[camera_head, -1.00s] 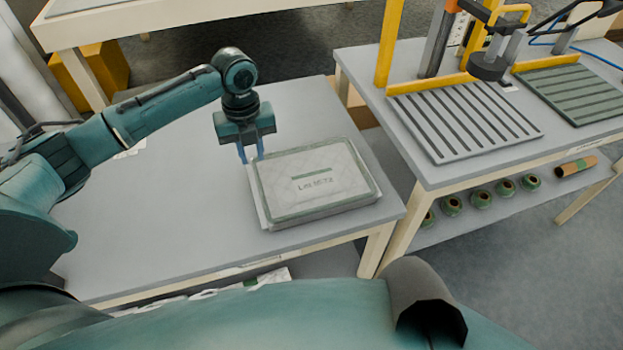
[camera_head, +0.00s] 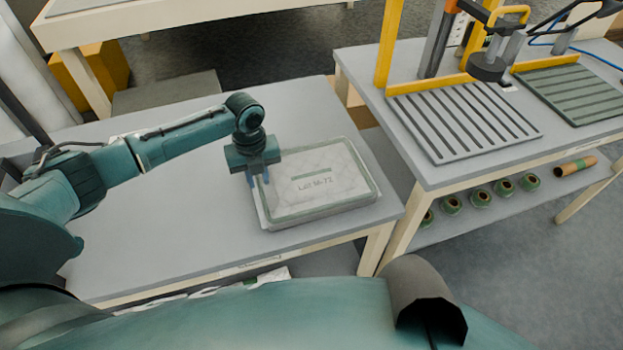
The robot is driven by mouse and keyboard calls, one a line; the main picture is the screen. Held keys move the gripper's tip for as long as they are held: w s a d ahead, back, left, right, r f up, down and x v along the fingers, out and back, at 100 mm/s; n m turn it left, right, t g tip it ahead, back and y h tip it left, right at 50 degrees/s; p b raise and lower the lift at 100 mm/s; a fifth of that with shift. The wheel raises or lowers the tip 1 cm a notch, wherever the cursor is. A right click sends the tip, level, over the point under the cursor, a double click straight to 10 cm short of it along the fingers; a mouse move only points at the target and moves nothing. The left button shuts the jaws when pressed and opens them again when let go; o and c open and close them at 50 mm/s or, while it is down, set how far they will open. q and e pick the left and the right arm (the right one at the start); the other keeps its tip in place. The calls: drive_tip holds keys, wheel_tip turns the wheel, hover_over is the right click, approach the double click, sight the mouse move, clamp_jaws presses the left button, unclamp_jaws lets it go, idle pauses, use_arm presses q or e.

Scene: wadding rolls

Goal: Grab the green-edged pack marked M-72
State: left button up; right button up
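The pack (camera_head: 335,190) is a flat, pale rectangular bundle with a grey-green edge. It lies flat on the near grey table (camera_head: 190,225), toward its right end. Its label reads "Lot M-72", with a short green bar above it. My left gripper (camera_head: 258,181) points down at the pack's left edge, near its back left corner. I cannot tell whether the fingers touch the pack. My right gripper is not in view.
A second table (camera_head: 420,165) at the right holds a slatted grey tray (camera_head: 465,122), a green slatted tray (camera_head: 575,95) and a yellow-framed device. Several green rolls (camera_head: 480,198) and a brown roll (camera_head: 576,166) lie on its lower shelf. The near table's left part is clear.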

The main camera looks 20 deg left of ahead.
use_arm(q)
clamp_jaws()
